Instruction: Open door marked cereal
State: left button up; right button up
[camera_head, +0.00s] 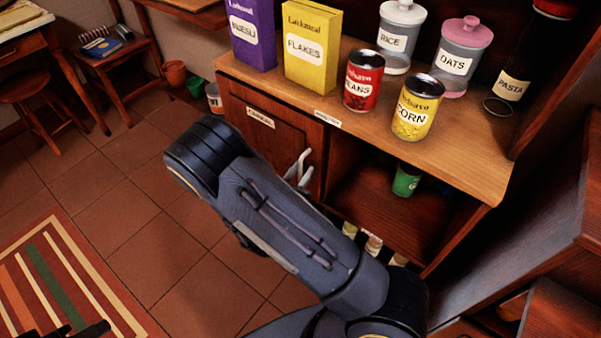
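The door marked cereal (258,143) is the left front panel of the wooden cabinet, with a small white label (260,118) near its top. It appears closed. My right arm crosses in front and hides its lower part. Two pale grey prongs (300,170) show at the door's right edge, just past my arm. They look like the tips of my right gripper, but I cannot tell them surely from a door handle. Their grip on anything is unclear. Dark pieces at the bottom left edge may be my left gripper (85,330), mostly cut off.
The cabinet top holds a purple box (252,40), a yellow flakes box (310,50), cans and jars. Right of the door is an open compartment with a green can (406,181). A striped rug (60,270) lies left. Tiled floor before the door's left side is clear.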

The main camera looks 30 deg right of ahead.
grip_shut()
dwell(0.4)
